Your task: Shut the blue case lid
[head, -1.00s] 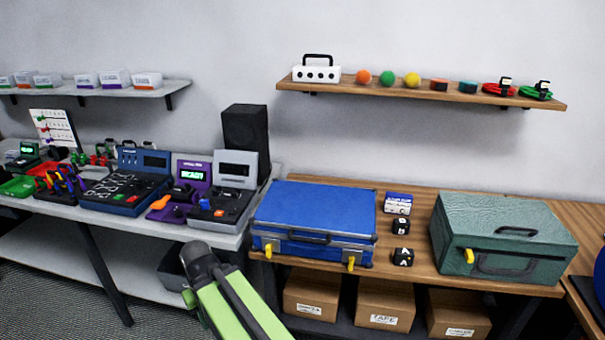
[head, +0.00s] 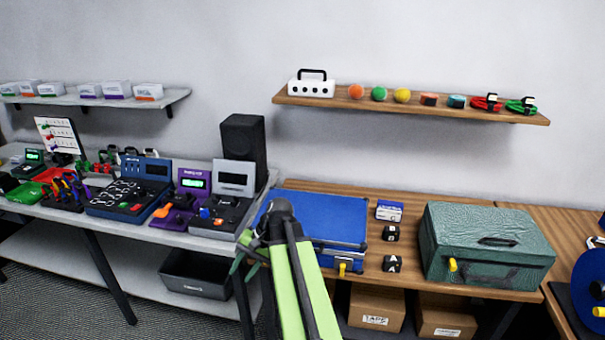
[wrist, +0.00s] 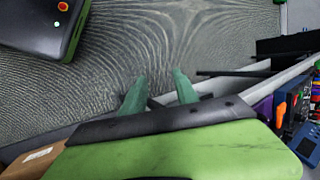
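The blue case (head: 325,215) stands on the wooden table, left of the green case. Its lid lies down over the body; I cannot tell whether it is fully seated. A yellow latch (head: 342,268) shows at its front right. My arm covers the case's left front, including the handle. My gripper (wrist: 160,88) has two green fingers standing apart with nothing between them in the wrist view. In the head view the green fingers (head: 243,257) show just left of my arm, near the case's left front corner. The wrist view does not show the case.
The green case (head: 488,245) stands to the right, with small black blocks (head: 391,233) and a blue-white box (head: 389,210) between the cases. The grey table at left holds several devices (head: 130,190) and a black speaker (head: 243,150). Cardboard boxes (head: 376,308) sit below.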

